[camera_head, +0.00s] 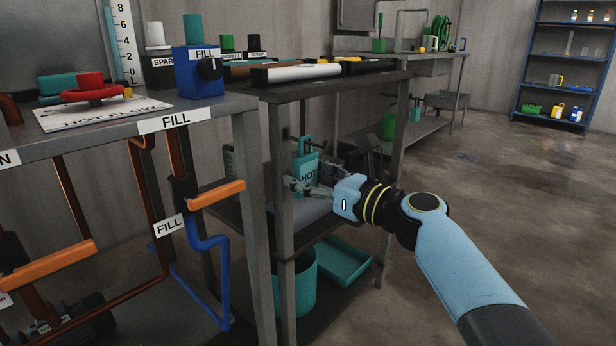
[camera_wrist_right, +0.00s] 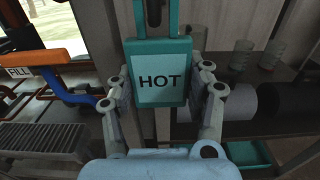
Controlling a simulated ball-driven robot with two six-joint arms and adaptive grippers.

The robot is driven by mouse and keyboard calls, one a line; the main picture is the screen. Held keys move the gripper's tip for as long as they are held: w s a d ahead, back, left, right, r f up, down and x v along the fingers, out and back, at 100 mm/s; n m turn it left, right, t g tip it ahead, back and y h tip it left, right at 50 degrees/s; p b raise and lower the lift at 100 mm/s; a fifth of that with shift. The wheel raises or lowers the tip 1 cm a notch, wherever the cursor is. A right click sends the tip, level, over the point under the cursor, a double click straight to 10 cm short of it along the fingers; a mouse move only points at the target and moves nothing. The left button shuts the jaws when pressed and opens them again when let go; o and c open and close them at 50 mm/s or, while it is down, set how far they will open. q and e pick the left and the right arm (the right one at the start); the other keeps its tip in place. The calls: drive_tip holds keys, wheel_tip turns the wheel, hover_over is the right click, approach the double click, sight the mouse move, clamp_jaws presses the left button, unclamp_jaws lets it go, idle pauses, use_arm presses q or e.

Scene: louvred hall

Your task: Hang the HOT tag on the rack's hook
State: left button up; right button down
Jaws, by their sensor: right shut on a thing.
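The HOT tag (camera_head: 306,173) is a teal plate with a narrow loop on top and a pale label reading HOT. My right gripper (camera_head: 305,190) is shut on the tag and holds it upright inside the dark metal rack (camera_head: 345,88), below its top shelf. In the right wrist view, the tag (camera_wrist_right: 161,72) sits between the two grey fingers (camera_wrist_right: 163,85), with its label facing the camera. The upper end of its loop is cut off there. I cannot make out the rack's hook clearly in either view. My left gripper is not in view.
A rack post (camera_head: 280,200) stands just left of the tag. A teal bucket (camera_head: 297,285) and teal tray (camera_head: 343,262) sit on the bottom shelf. A bench with pipes, an orange lever (camera_head: 217,194) and a blue FILL box (camera_head: 198,72) is at left. Floor (camera_head: 510,190) at right is clear.

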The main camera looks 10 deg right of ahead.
drive_tip(key=shift+c, duration=2.3)
unclamp_jaws()
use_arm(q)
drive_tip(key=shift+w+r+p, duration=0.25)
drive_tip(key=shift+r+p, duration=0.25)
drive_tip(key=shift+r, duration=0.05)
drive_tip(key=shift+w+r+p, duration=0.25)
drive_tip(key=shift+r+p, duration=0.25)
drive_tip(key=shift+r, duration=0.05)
use_arm(e)
drive_tip(key=v, duration=0.7)
drive_tip(key=v, duration=1.2)
